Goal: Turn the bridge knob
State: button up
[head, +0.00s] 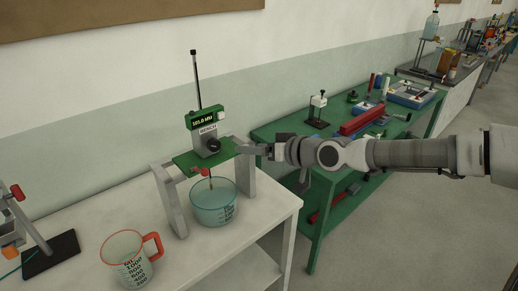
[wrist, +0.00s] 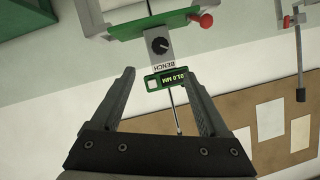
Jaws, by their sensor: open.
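The bridge is a green plate (head: 192,157) on grey legs, standing on the white table. It carries a grey block marked BENCH with a black round knob (head: 213,145) on its front, and a green digital display (head: 205,118) above. In the wrist view the knob (wrist: 159,46) appears upside down, with a pointer mark on it, just beyond and between my fingertips. My gripper (head: 250,149) is at the right of the bridge in the head view. In the wrist view my gripper (wrist: 158,72) is open and empty, its fingers apart from the knob.
A glass bowl (head: 214,207) stands under the bridge with a thin brown rod reaching into it. A red-handled measuring jug (head: 128,259) is in front. A thin post (head: 196,80) rises behind the display. A green bench (head: 330,230) with instruments stands right.

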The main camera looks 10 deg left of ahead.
jog(key=shift+s+d+r, duration=0.25)
jog(key=shift+s+d, duration=0.1)
jog(key=shift+d, duration=0.15)
jog(key=shift+f, duration=0.1)
dwell(1.1)
